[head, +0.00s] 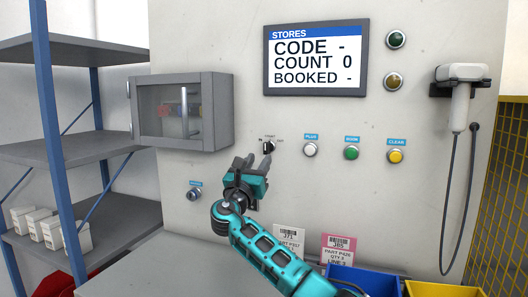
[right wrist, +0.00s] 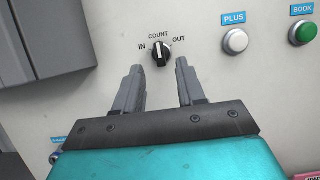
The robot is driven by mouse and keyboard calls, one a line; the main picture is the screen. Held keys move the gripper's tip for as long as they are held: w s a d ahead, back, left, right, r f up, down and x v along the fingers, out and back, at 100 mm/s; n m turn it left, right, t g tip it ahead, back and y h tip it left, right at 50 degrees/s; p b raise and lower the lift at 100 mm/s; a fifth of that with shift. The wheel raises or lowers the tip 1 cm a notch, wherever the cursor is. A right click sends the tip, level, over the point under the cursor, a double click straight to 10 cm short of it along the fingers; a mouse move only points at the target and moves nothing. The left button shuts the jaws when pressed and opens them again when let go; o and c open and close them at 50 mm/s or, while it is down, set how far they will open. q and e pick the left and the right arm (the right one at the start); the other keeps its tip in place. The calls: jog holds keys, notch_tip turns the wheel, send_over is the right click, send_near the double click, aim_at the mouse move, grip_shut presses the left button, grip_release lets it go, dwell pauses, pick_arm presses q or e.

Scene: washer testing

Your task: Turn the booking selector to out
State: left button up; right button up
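The booking selector (head: 268,147) is a small black knob on the pale panel, labelled IN, COUNT and OUT. In the right wrist view the selector (right wrist: 161,52) has its pointer upright, toward COUNT. My right gripper (head: 256,163) is just below the selector in the head view. In the right wrist view my right gripper (right wrist: 158,75) is open, its two grey fingers apart with nothing between them. The fingertips lie below and to either side of the knob, and no contact shows. My left gripper is not in view.
A screen (head: 316,60) reads CODE -, COUNT 0, BOOKED -. PLUS (head: 310,150), BOOK (head: 351,153) and CLEAR (head: 396,156) buttons are right of the selector. A grey cabinet (head: 222,112) juts out at left. A scanner (head: 460,100) hangs at right. Blue (head: 365,283) and yellow bins stand below.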

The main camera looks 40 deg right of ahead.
aim_at(265, 150)
jog(key=shift+x, duration=2.6)
jog(key=shift+c, duration=0.3)
grip_shut()
